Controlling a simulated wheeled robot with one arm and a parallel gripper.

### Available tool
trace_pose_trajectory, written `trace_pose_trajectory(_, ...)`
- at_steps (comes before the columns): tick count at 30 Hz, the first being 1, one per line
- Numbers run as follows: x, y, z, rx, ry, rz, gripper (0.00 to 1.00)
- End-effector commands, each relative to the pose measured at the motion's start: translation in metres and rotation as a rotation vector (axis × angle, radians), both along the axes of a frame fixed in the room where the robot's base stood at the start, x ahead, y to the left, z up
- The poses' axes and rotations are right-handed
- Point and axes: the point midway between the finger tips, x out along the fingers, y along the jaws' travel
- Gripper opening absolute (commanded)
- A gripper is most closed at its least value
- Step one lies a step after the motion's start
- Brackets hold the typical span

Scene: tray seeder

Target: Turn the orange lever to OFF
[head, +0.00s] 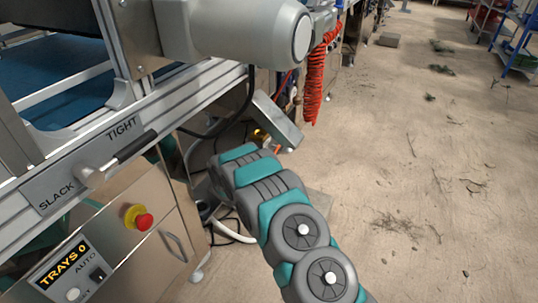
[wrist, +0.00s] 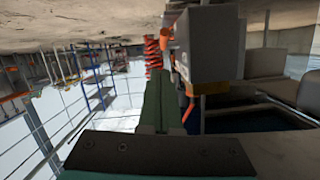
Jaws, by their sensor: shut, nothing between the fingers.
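The orange lever (head: 277,149) shows as a small orange piece below a grey metal box, just past the far end of my arm in the head view. In the wrist view an orange bar, likely the lever (wrist: 188,114), stands close to the right of my gripper (wrist: 167,80). The green fingers are shut together with nothing between them. Whether they touch the lever I cannot tell. In the head view my arm hides the gripper. No OFF marking is readable.
The grey box (head: 277,120) hangs at the machine's side, with a red coiled hose (head: 316,80) behind it. Cables loop below. A SLACK/TIGHT handle (head: 118,155) and a red stop button (head: 144,222) are nearer. The floor at right is mostly free.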

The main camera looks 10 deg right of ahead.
Motion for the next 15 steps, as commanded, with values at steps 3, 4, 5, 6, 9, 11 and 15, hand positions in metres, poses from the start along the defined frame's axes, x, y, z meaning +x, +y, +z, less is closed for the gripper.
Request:
trace_pose_trajectory(3,-0.019,0.015,-0.001,0.001,0.0,0.004,0.0)
trace_pose_trajectory(4,-0.023,0.017,-0.001,0.0,0.0,0.003,0.0)
trace_pose_trajectory(5,-0.027,0.02,-0.001,-0.001,0.0,0.003,0.0)
trace_pose_trajectory(6,-0.032,0.023,-0.001,-0.001,-0.001,0.003,0.0)
trace_pose_trajectory(9,-0.04,0.027,-0.001,0.0,-0.002,0.0,0.0)
trace_pose_trajectory(11,-0.043,0.03,-0.002,0.001,-0.003,0.001,0.0)
trace_pose_trajectory(15,-0.046,0.031,-0.002,0.001,-0.003,0.0,0.0)
